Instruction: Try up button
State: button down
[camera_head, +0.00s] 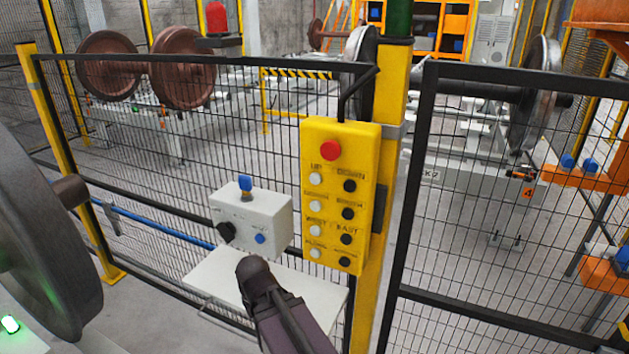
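A yellow control panel (363,165) hangs on the yellow post, with a red round button (330,150) at its top. Below are two columns of buttons, white on the left and black on the right. The white up button (317,179) is top of the left column, under the label "UP". The black down button (350,186) is beside it, under "DOWN". My gripper (253,270) is a dark shape at bottom centre, below and left of the panel in the picture, apart from the up button. Its fingers cannot be made out clearly.
A grey box (268,217) with a blue knob and other controls sits left of the panel, above a white shelf (215,282). Black mesh fencing (150,165) stands on both sides. A large wheel (45,230) is at the left edge. Wheelsets (183,70) stand behind the fence.

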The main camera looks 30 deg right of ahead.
aim_at(316, 178)
jog(key=z, duration=0.8)
jog(key=k, duration=1.3)
jog(key=u, duration=0.2)
